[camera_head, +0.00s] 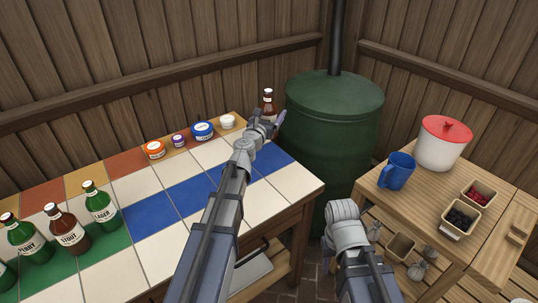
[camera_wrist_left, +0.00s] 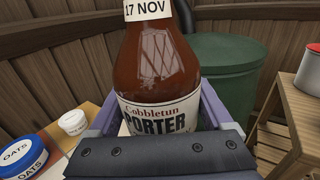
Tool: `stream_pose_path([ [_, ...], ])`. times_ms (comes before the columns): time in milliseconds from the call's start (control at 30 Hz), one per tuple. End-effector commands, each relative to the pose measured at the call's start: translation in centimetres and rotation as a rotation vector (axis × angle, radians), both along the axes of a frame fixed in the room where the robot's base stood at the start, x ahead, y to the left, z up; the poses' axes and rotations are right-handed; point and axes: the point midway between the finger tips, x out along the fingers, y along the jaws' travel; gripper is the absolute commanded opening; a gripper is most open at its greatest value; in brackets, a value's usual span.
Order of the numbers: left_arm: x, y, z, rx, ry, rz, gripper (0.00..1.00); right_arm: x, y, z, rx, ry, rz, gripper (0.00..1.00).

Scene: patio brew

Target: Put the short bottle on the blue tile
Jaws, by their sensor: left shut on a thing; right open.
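My left gripper (camera_head: 268,122) is shut on a brown bottle (camera_head: 268,100) with a white label reading "Porter". The bottle (camera_wrist_left: 155,65) is upright between the jaws in the left wrist view; its base is hidden. In the head view it shows by the table's far right edge; its height above the table is unclear. Blue tiles (camera_head: 150,223) form a diagonal strip across the tiled table; my left arm covers part of it. My right gripper (camera_head: 345,222) is open, low between the two tables; its fingers are hard to make out.
Green and brown bottles (camera_head: 102,206) stand on green tiles at the left. Several small tubs (camera_head: 203,131) line the back edge. A green barrel (camera_head: 330,140) stands behind. A wooden side table (camera_head: 425,200) holds a blue mug (camera_head: 397,171), a red-lidded pot (camera_head: 440,148) and berry boxes.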

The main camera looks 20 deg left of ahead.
Motion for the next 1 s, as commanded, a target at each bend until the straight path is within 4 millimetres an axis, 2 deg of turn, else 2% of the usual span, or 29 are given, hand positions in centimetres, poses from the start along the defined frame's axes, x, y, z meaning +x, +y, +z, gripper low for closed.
stream_pose_path([
  [267, -0.2, -0.1, -0.2, -0.001, 0.0, -0.043, 0.0, 0.0, 0.0, -0.2, 0.0, 0.0, 0.0, 0.5],
  [467, -0.2, -0.1, -2.1, 0.0, 0.0, -0.042, 0.0, 0.0, 0.0, -2.1, 0.0, 0.0, 0.0, 0.5],
  [733, -0.2, -0.1, -5.9, 0.0, 0.0, -0.042, 0.0, 0.0, 0.0, -5.9, 0.0, 0.0, 0.0, 0.5],
  [1000, -0.2, -0.1, -6.3, 0.0, 0.0, -0.042, 0.0, 0.0, 0.0, -6.3, 0.0, 0.0, 0.0, 0.5],
])
